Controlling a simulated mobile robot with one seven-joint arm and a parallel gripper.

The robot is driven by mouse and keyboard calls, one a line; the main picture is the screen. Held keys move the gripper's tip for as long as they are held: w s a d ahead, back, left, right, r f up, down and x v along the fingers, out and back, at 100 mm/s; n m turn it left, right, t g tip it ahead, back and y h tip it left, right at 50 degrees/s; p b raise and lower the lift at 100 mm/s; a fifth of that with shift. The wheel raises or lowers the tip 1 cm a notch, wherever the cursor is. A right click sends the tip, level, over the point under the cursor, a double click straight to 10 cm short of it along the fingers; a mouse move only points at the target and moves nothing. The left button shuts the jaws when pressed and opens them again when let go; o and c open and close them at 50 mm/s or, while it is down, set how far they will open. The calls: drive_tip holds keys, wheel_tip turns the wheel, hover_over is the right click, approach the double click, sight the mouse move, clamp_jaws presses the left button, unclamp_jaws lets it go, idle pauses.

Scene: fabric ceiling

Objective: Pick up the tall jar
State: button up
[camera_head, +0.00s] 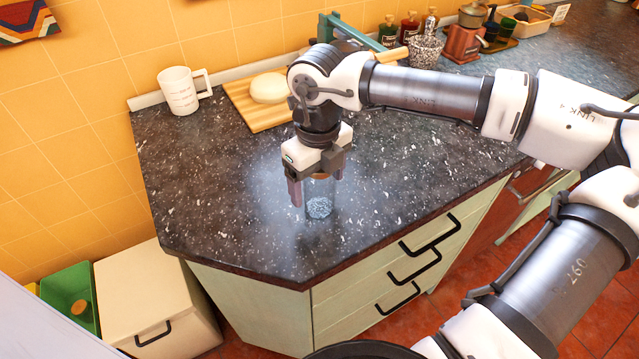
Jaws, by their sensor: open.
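The tall jar (319,199) is clear glass and stands upright on the dark speckled countertop (220,215), close to its front edge. Something pale and grainy shows at its bottom, and a brown lid or rim shows near its top. My gripper (315,190) points down directly over the jar, with its fingers open. One finger is at the jar's left side. The other is near its upper right and partly hidden. I cannot tell whether either finger touches the glass. My gripper body hides most of the jar's top.
A white mug (180,92) stands at the back left. A wooden board (245,101) with a pale round item (270,88) lies behind my gripper. Bottles (409,28), a speckled cup (425,50) and a grinder (463,43) stand farther back. The counter left of the jar is clear.

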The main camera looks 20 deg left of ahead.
drive_tip(key=shift+c, duration=0.3)
drive_tip(key=c, duration=1.1)
drive_tip(key=shift+r, duration=0.1)
wheel_tip(320, 180, up, 20)
drive_tip(key=b, duration=0.2)
drive_tip(key=shift+b, duration=0.3)
